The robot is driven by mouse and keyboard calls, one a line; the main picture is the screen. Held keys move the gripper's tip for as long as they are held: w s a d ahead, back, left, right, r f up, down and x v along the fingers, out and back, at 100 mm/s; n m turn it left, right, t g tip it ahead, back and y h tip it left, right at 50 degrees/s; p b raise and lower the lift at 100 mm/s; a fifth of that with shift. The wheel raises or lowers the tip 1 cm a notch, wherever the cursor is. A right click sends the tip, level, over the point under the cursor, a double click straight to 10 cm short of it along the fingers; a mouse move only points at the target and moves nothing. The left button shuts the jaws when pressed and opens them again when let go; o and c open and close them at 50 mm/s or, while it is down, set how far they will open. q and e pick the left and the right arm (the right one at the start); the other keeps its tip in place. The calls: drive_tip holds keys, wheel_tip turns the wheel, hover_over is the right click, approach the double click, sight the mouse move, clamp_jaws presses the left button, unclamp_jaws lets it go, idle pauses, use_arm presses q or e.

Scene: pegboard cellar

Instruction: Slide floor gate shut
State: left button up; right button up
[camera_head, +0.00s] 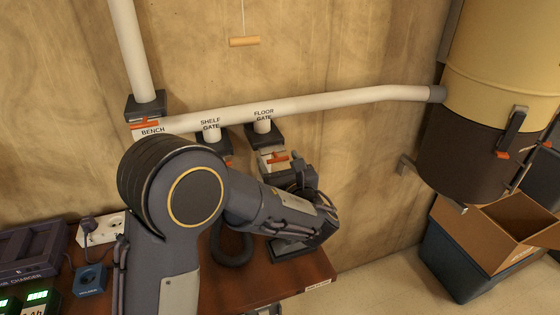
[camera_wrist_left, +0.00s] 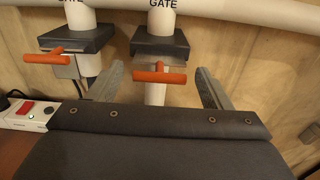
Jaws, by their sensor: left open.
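The floor gate (camera_head: 264,135) is a dark block under the white pipe, below the label "FLOOR GATE". A pale plate with an orange handle (camera_head: 279,158) sticks out below the block. In the left wrist view the same gate (camera_wrist_left: 160,42) and its orange T-shaped handle (camera_wrist_left: 160,75) are in the middle. My left gripper (camera_head: 298,179) is near the handle, partly hidden by my own wrist in the head view. In the wrist view its fingers (camera_wrist_left: 160,67) are spread, one to each side of the handle with gaps. I cannot tell the depth between fingers and handle.
The shelf gate (camera_wrist_left: 75,39), with its own orange handle (camera_wrist_left: 45,57), is close on the left. The bench gate (camera_head: 146,105) is farther left. A wooden bench (camera_head: 250,290) lies below my arm. The yellow and dark drum (camera_head: 470,150) and a cardboard box (camera_head: 500,225) stand right.

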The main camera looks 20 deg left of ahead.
sight(279, 160)
use_arm(q)
drive_tip(key=c, duration=1.4)
drive_tip(key=shift+b+x, duration=0.35)
drive_tip(key=shift+x, duration=1.15)
drive_tip(key=shift+s+r, duration=0.1)
drive_tip(key=o, duration=1)
drive_tip(key=shift+c, duration=0.2)
drive_tip(key=o, duration=0.4)
drive_tip(key=shift+o, duration=0.2)
